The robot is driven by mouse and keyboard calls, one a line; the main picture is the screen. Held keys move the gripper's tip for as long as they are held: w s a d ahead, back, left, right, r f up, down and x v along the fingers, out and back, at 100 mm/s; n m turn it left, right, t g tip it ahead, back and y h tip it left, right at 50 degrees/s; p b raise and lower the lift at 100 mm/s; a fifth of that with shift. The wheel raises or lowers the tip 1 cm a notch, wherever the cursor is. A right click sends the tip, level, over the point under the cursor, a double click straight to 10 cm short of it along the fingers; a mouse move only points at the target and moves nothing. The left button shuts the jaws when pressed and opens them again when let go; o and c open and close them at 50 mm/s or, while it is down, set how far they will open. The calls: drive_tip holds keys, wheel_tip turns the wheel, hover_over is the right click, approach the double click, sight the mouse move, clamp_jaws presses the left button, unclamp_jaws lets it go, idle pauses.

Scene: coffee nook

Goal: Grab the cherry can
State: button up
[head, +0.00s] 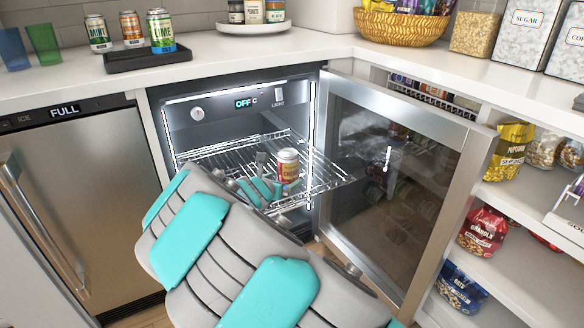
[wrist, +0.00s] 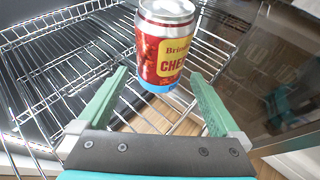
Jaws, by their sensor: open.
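The cherry can (head: 288,166) stands upright on the wire shelf inside the open small fridge. It has a silver top, a red body and a yellow label, and its printed name shows in the wrist view (wrist: 166,48). My gripper (head: 264,188) reaches into the fridge from the front. In the wrist view my gripper (wrist: 160,85) is open, with one green finger to each side in front of the can. The can stands just beyond the fingertips, roughly centred between them, and nothing is held.
The wire shelf (head: 221,151) is otherwise empty. The glass fridge door (head: 395,185) stands open to the right of my arm. Mint, orange-labelled and lime cans stand at the counter's left, the lime can (head: 160,32) on a black tray (head: 150,62). Snack bags fill shelves at right.

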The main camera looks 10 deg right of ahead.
sight(292, 173)
drive_tip(key=shift+r+x, duration=0.2)
drive_tip(key=shift+x, duration=1.85)
drive_tip(key=shift+r+x, duration=0.2)
drive_tip(key=shift+x, duration=1.9)
drive_tip(key=shift+w, duration=0.15)
clamp_jaws()
